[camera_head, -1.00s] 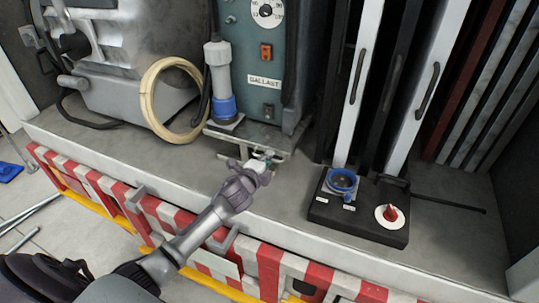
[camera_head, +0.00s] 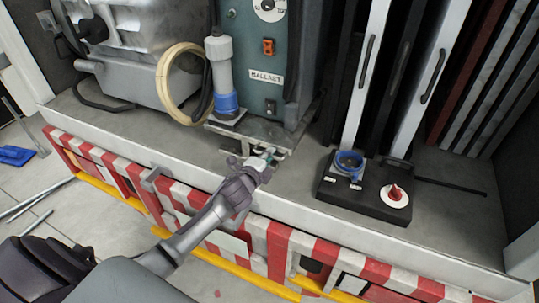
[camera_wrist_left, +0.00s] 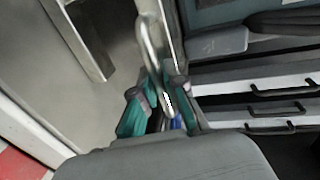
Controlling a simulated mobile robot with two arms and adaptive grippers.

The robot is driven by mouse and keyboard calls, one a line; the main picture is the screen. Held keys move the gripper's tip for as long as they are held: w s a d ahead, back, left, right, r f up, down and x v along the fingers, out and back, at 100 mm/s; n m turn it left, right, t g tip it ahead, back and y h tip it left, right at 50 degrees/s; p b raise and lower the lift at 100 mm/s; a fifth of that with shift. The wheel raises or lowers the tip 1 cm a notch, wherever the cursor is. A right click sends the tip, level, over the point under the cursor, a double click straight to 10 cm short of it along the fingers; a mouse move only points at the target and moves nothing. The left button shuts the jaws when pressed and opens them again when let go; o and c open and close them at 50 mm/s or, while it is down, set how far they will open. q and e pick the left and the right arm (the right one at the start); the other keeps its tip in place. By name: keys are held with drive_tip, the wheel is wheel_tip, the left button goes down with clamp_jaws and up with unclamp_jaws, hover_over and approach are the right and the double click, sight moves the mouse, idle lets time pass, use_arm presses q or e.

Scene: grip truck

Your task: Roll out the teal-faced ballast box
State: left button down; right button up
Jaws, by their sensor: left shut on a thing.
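The ballast box (camera_head: 249,45) has a teal face with a white label, a dial and an orange switch. It stands upright on a metal tray (camera_head: 236,133) on the truck's grey deck. My left gripper (camera_head: 266,160) is at the tray's front, below the label. The left wrist view shows its teal-padded fingers (camera_wrist_left: 165,112) shut around a bent metal handle (camera_wrist_left: 151,45). The fingers hide part of that handle. My right gripper is not in view.
A grey plug (camera_head: 220,70) stands at the box's left, beside a cream hose coil (camera_head: 168,95). A black base with a blue socket (camera_head: 348,163) and red knob (camera_head: 395,192) is to the right. The deck's red-and-white front edge (camera_head: 290,245) runs below my arm.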

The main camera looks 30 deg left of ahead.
use_arm(q)
drive_tip(key=shift+s+f, duration=0.15)
drive_tip(key=shift+f, duration=0.2)
drive_tip(key=c, duration=1.3)
unclamp_jaws()
drive_tip(key=shift+s, duration=0.1)
drive_tip(key=shift+o, duration=0.5)
drive_tip(key=shift+s+r, duration=0.1)
drive_tip(key=shift+r, duration=0.15)
drive_tip(key=v, duration=1.2)
